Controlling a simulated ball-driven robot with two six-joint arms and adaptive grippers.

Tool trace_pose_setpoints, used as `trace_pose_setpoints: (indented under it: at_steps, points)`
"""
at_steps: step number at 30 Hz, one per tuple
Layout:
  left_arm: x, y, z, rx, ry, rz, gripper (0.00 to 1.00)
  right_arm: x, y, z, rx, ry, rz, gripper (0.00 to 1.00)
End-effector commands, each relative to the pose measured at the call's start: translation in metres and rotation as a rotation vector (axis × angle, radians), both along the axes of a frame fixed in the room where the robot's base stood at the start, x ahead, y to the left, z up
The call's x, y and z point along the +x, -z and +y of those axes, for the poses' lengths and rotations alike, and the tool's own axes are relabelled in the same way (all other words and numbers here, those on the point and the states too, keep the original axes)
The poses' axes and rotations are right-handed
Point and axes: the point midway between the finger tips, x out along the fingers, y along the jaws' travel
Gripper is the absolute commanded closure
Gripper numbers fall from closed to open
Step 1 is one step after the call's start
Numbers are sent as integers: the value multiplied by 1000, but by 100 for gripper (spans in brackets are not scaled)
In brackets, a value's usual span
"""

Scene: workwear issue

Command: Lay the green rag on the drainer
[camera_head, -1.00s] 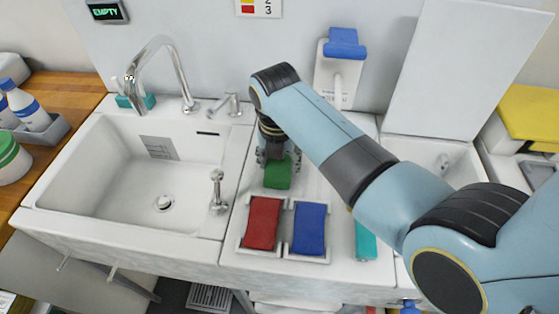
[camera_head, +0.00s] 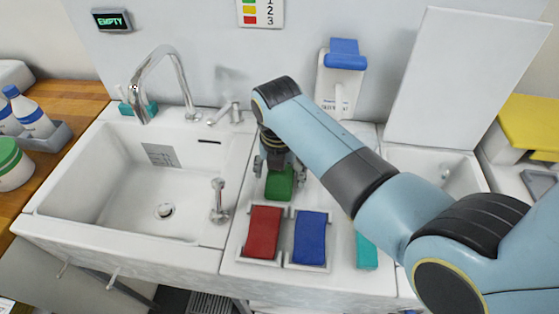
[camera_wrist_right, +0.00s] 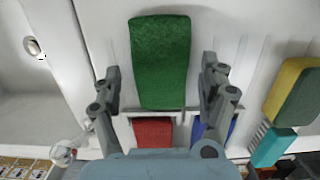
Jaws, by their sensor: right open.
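The green rag (camera_head: 279,184) lies on the pale ribbed drainer (camera_wrist_right: 248,60), just behind the red and blue cloths. It also shows in the right wrist view (camera_wrist_right: 160,60), with drainer grooves on both sides. My right gripper (camera_head: 279,168) is directly above it and open. In the wrist view its fingers (camera_wrist_right: 160,88) stand wide apart, one on each side of the rag, with visible gaps. The near end of the rag is close to the holder of the cloths; I cannot tell if they touch. My left gripper is not in view.
A red cloth (camera_head: 263,232) and a blue cloth (camera_head: 309,238) lie in white holders in front. A teal item (camera_head: 366,250) is right of them. The sink basin (camera_head: 110,185) with taps is left. A dispenser (camera_head: 340,75) stands behind; a yellow-and-green sponge (camera_wrist_right: 293,92) is at right.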

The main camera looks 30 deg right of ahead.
Motion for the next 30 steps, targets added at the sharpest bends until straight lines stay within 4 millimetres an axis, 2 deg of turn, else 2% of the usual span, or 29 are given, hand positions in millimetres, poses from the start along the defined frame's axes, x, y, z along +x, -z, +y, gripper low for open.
trace_pose_setpoints:
  at_steps: [5,9,15,21,30]
  points:
    - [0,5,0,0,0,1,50,-3,-28,3,2,1,-5,23]
    - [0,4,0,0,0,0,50,-5,-63,5,1,1,-5,23]
    - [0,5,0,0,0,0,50,-9,-100,8,0,0,-3,23]
    - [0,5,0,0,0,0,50,-11,-115,9,0,0,0,23]
    - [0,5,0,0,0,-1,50,-11,-116,9,0,0,0,23]
